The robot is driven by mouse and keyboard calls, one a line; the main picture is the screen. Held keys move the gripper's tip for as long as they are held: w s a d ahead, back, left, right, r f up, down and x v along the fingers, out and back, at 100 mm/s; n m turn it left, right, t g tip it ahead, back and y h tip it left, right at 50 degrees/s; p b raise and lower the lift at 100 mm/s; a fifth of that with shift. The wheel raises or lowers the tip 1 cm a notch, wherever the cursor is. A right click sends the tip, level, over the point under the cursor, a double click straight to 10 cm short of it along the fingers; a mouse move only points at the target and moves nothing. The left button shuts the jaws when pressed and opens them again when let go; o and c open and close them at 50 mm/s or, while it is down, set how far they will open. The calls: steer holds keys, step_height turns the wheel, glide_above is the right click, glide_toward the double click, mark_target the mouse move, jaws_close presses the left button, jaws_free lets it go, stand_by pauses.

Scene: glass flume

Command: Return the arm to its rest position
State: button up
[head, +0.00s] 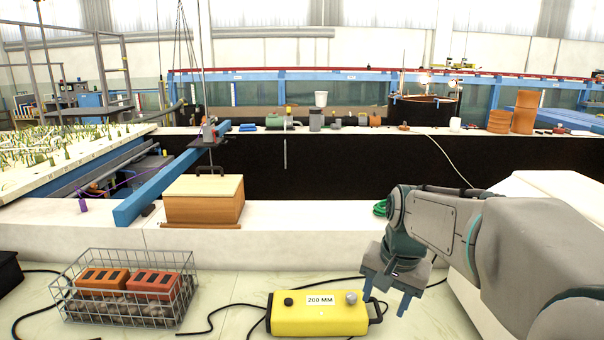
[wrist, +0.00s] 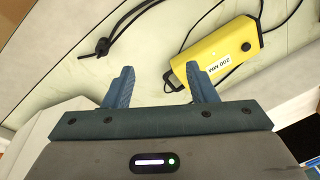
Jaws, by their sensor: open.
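My gripper (head: 385,297) hangs from my grey arm at the right of the head view, fingers pointing down. It is open with nothing between its fingers. In the wrist view my gripper (wrist: 158,82) shows two blue fingers spread apart over the pale floor. A yellow box (head: 318,314) labelled "200 MM", with two knobs on top, lies left of my gripper in the head view. The yellow box (wrist: 220,55) also shows beyond the right finger in the wrist view, where I cannot tell the gap between them.
A wire basket (head: 128,312) with orange bricks stands at the lower left. Black cables (head: 222,312) run over the floor around the yellow box. A wooden box (head: 203,199) sits on the white ledge (head: 290,226) behind.

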steer(key=s+f+n, duration=0.2)
steer(key=s+n, duration=0.1)
steer(key=s, duration=0.4)
steer(key=s+f+n+t, duration=0.1)
steer(key=s+f+n, duration=0.1)
steer(key=s, duration=0.6)
steer(key=shift+a+f+n+h, duration=0.35)
steer(key=shift+f+n+h, duration=0.05)
steer(key=shift+f, duration=0.2)
stand_by(0.6)
